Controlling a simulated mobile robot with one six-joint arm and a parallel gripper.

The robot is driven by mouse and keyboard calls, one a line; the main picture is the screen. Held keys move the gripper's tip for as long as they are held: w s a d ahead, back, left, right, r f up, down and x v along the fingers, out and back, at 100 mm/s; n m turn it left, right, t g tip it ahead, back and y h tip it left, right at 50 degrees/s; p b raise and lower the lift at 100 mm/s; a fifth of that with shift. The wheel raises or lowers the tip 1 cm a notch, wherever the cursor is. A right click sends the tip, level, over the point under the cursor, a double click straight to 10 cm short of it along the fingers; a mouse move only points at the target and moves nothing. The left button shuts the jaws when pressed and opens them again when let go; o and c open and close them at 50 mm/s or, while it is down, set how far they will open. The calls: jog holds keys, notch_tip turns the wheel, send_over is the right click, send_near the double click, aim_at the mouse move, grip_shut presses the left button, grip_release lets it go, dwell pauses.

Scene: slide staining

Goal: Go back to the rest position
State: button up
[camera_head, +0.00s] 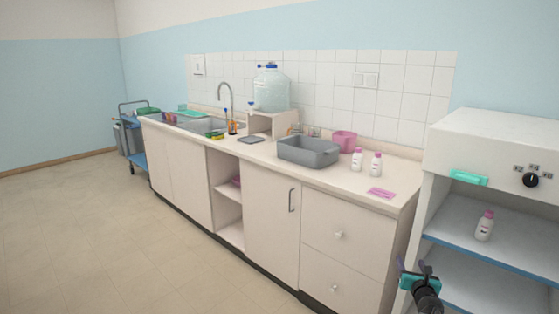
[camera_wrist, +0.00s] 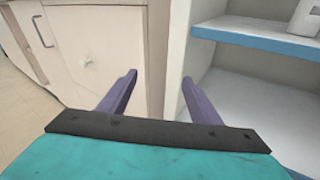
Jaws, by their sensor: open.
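My gripper (camera_head: 419,268) is at the lower right of the head view, in front of the gap between the counter's right end and the white shelf unit. In the wrist view its two purple fingers (camera_wrist: 158,88) are spread apart with nothing between them. The gripper is open and empty. Its fingers point toward the counter's side panel and the edge of the shelf unit. It is below the level of the countertop. I cannot tell whether it touches the shelf unit.
The white shelf unit (camera_head: 437,165) stands close at right, with a bottle (camera_head: 485,226) on its blue-edged shelf. The countertop (camera_head: 258,150) holds a grey basin (camera_head: 308,151), bottles (camera_head: 375,163) and a pink item (camera_head: 381,193). The floor (camera_head: 95,230) at left is clear.

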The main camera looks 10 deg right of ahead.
jog(key=w+a+f+m+g+y+p, duration=0.1)
jog(key=w+a+f, duration=0.1)
jog(key=a+f, duration=0.55)
jog(key=w+a+f+m+g+y, duration=0.15)
jog(key=a+f, duration=0.35)
jog(key=a, duration=0.6)
jog(key=s+a+f+m+g+p, duration=0.1)
jog(key=s+a+f+m+g, duration=0.2)
jog(key=a+f, duration=0.4)
jog(key=s+a+f+m+g, duration=0.1)
jog(key=s+a+f+m, duration=0.3)
jog(key=s+a+f, duration=0.3)
jog(key=s+a+f+m+g+y, duration=0.1)
jog(key=s+a+f+m+g, duration=0.3)
jog(key=s, duration=0.5)
jog(key=s+a+f+m+g+y, duration=0.1)
jog(key=s+a+f+m+g, duration=0.25)
jog(key=s+a+f, duration=0.45)
jog(key=s+a+r+m+g+y, duration=0.1)
jog(key=s+a+m+g, duration=0.1)
jog(key=s+m, duration=0.4)
jog(key=s+a+r+m+g+y, duration=0.1)
jog(key=s+a+r+m+g, duration=0.1)
jog(key=s+m+g, duration=0.2)
jog(key=s+m+p, duration=0.1)
jog(key=s+m, duration=0.2)
jog(key=s, duration=0.4)
jog(key=shift+s+r, duration=0.25)
jog(key=shift+s, duration=0.15)
